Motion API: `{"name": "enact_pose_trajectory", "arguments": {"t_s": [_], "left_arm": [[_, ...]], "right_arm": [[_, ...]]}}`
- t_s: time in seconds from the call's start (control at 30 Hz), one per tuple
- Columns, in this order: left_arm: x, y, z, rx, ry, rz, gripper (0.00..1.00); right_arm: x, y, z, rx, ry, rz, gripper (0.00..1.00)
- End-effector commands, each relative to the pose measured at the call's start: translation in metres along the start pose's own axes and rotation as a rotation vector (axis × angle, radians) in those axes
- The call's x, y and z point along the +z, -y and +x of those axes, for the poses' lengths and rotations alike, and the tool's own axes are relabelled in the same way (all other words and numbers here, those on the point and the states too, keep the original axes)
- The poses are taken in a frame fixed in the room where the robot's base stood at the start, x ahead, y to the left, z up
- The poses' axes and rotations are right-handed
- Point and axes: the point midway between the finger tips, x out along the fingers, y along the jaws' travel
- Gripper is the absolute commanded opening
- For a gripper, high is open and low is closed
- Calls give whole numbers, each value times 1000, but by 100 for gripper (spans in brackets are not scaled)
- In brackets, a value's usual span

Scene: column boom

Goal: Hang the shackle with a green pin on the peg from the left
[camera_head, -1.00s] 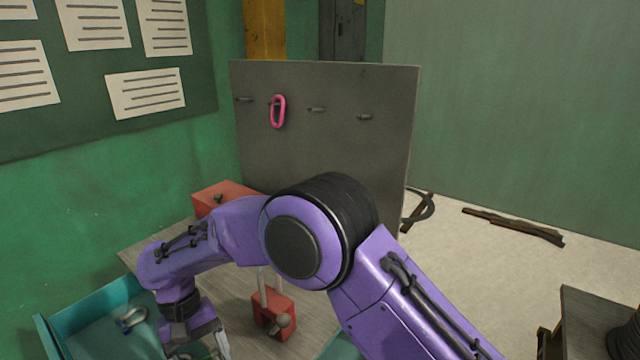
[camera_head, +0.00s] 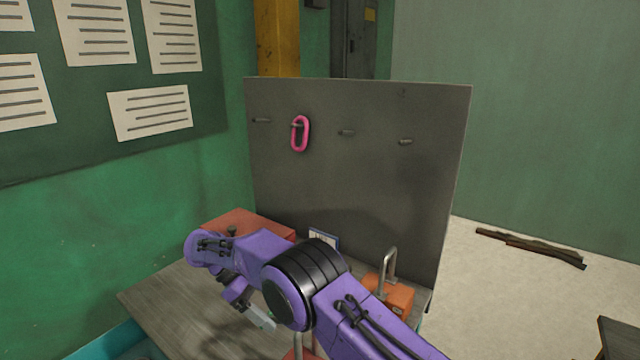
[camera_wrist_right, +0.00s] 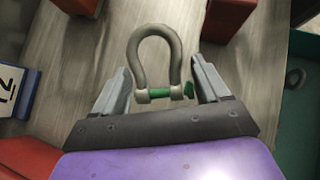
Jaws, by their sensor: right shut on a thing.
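A grey shackle (camera_wrist_right: 155,55) with a green pin (camera_wrist_right: 160,93) is between the two fingers of my right gripper (camera_wrist_right: 160,92), its bow pointing away from the palm. In the head view my right gripper (camera_head: 262,318) is low over the bench, and the shackle is mostly hidden there. A grey upright panel (camera_head: 380,200) carries a row of pegs: the leftmost peg (camera_head: 261,120) is bare, the second holds a pink oval link (camera_head: 300,134), the third peg (camera_head: 347,132) and the fourth peg (camera_head: 405,141) are bare. My left gripper is not in view.
A red block (camera_head: 245,222) and an orange block (camera_head: 392,294) with a grey metal loop stand on the bench before the panel. A blue-edged card (camera_head: 324,238) stands between them. A teal bin (camera_head: 105,345) is at lower left. Space before the pegs is clear.

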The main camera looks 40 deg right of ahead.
Motion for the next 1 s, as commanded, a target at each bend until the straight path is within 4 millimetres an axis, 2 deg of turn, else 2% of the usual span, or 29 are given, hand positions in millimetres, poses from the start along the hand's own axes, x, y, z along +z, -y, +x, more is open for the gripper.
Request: {"name": "enact_pose_trajectory", "arguments": {"t_s": [0.1,0.37,0.47,0.6,0.7,0.8,0.9,1.0], "left_arm": [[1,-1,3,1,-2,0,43],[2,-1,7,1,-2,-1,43],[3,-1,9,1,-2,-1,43],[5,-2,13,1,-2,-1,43],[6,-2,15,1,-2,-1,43],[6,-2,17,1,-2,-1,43],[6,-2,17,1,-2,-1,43],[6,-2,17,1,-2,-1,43]], "right_arm": [[21,-39,-1,147,149,-114,35],[78,-103,-19,477,445,-272,35],[110,-130,-32,642,590,-308,35],[176,-167,-72,891,832,-290,35],[218,-181,-106,981,955,-241,35],[247,-184,-136,1002,1039,-197,35],[264,-183,-154,994,1088,-172,35],[272,-182,-162,986,1109,-162,35]]}}
